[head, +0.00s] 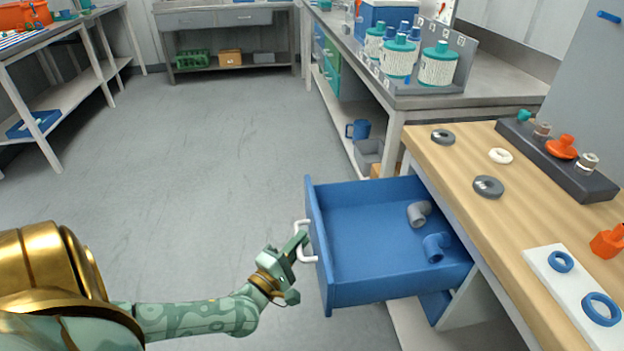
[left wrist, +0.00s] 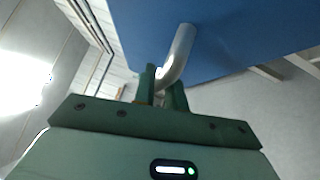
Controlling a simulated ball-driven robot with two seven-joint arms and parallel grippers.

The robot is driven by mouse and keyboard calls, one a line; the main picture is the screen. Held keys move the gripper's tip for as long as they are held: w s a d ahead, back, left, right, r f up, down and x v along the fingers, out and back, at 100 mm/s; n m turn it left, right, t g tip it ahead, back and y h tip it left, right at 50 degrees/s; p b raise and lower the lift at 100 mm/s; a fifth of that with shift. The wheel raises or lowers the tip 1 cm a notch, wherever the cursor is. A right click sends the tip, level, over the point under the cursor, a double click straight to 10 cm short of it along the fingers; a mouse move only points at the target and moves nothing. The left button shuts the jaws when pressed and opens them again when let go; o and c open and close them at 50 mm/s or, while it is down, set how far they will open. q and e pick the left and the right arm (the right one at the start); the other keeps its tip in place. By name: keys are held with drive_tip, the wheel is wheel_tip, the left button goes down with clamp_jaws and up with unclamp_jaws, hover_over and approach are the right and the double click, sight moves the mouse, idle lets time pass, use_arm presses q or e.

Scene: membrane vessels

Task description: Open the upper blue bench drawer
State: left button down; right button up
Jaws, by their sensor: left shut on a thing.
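The upper blue bench drawer (head: 365,285) stands pulled out from under the wooden bench top in the head view. A grey pipe elbow (head: 418,213) and a blue pipe elbow (head: 435,247) lie inside it. Its white bar handle (head: 302,240) is on the front panel. My left gripper (head: 298,244) is shut on the handle, at the outer side of the drawer front. In the left wrist view the fingers (left wrist: 168,92) close around the pale handle (left wrist: 181,52), with the blue drawer front (left wrist: 245,35) above. My right gripper is not in view.
The wooden bench top (head: 462,160) holds rings, a dark rack (head: 557,160) with fittings and a white plate (head: 575,300) with blue rings. A metal bench (head: 480,90) with teal-lidded vessels stands behind. The floor (head: 200,150) left of the drawer is clear.

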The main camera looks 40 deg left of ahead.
use_arm(q)
drive_tip(key=shift+s+a+f, duration=0.1)
drive_tip(key=shift+s+f, duration=0.05)
drive_tip(key=shift+s, duration=0.1)
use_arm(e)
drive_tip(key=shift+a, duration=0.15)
use_arm(q)
drive_tip(key=c, duration=1.6)
unclamp_jaws()
drive_tip(key=shift+o, duration=0.7)
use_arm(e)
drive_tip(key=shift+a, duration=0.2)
